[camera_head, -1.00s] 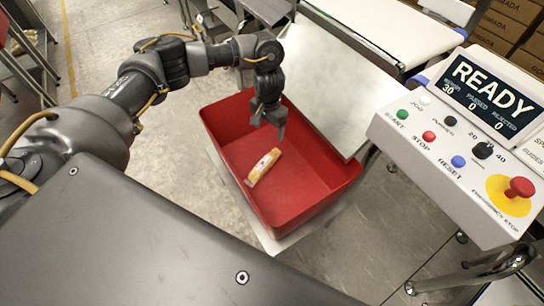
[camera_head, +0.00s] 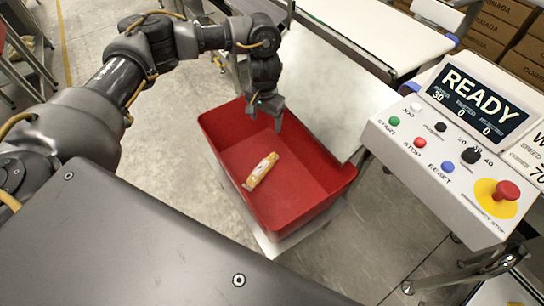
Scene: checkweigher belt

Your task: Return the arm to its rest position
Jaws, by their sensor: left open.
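My left gripper (camera_head: 265,119) points down over the back part of a red bin (camera_head: 318,186). Its jaws are open, with nothing between them. My left arm reaches in from the left, bent at the elbow. A yellow packet with a white label (camera_head: 261,171) lies inside the bin, on its floor toward the left, apart from the gripper. My right gripper does not show.
A control panel (camera_head: 440,150) with coloured buttons, a red emergency stop (camera_head: 508,190) and a display reading READY (camera_head: 477,102) stands at the right. A metal plate (camera_head: 325,90) and a white belt (camera_head: 385,30) lie behind the bin. Cardboard boxes (camera_head: 497,40) are stacked back right.

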